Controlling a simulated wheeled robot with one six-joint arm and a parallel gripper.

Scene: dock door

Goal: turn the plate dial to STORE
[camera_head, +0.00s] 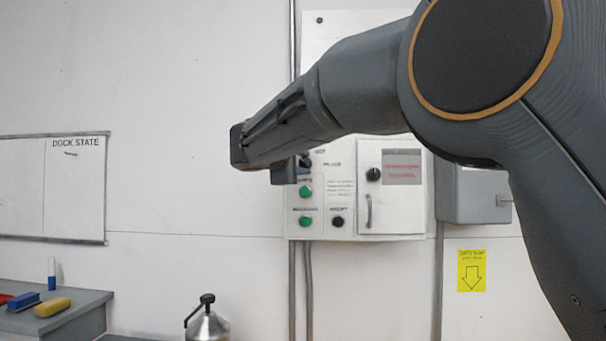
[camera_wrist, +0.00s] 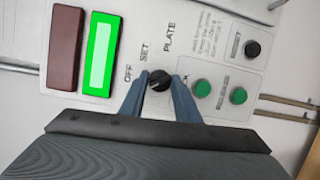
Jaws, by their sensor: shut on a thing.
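The plate dial (camera_wrist: 159,80) is a small round black knob on a white control panel (camera_wrist: 210,45). In the wrist view the words OFF, SET and PLATE stand beside it, sideways. I cannot read STORE there, and the dial's pointer is too small to tell. My gripper (camera_wrist: 161,82) is shut on the dial, one blue finger on each side. In the head view my gripper (camera_head: 285,172) reaches the panel's left part from the right, and my arm hides the panel's upper part. The dial (camera_head: 304,160) shows there only partly.
Green buttons (camera_wrist: 202,88) and a black button (camera_wrist: 252,48) sit close to the dial. A bright green display (camera_wrist: 101,55) is beside it. A cabinet door with another black knob (camera_head: 373,174) is right of the panel. A bench (camera_head: 85,312) stands lower left.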

